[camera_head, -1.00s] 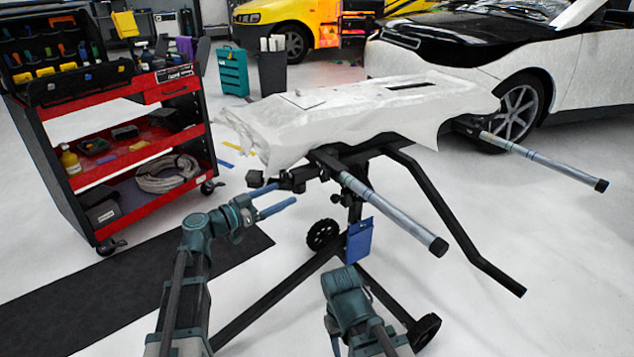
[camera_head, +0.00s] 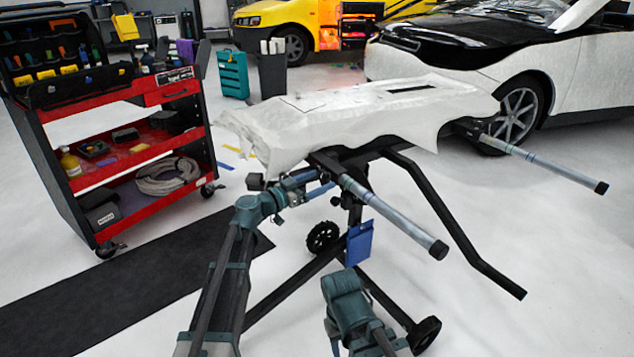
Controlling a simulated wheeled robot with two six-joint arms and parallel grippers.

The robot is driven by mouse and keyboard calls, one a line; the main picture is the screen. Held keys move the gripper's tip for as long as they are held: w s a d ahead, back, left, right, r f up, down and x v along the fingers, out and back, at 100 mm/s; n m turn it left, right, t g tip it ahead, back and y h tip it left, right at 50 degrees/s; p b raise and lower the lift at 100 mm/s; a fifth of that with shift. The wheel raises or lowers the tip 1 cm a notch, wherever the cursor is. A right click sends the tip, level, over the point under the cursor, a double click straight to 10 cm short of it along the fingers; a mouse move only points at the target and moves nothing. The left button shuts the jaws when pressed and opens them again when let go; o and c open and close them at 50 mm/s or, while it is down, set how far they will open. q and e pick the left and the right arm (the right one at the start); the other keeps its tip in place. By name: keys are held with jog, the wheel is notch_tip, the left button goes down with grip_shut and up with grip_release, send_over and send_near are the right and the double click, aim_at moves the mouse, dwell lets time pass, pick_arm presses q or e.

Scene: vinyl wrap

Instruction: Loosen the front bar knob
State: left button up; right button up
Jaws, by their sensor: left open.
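The work stand (camera_head: 424,205) has a black frame and carries a white-wrapped panel (camera_head: 350,108). Its front bar (camera_head: 392,216) is a grey tube with a black end cap, reaching toward the lower right. Dark clamp parts sit under the panel's near edge, including a black block (camera_head: 255,182) at the left. I cannot clearly make out which small part is the bar's knob. My left gripper (camera_head: 322,183) is open, its blue fingers at the inner end of the front bar, under the panel. I cannot tell whether they touch anything. My right arm shows at the bottom centre, but its gripper is out of view.
A blue tag (camera_head: 359,243) hangs on the stand. A second bar (camera_head: 545,163) sticks out at the right. A red tool cart (camera_head: 130,150) stands at the left beside a dark mat (camera_head: 130,290). A white and black car (camera_head: 470,50) stands behind. The floor at right is clear.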

pick_arm(q)
jog(key=shift+c, duration=0.3)
jog(key=c, duration=1.3)
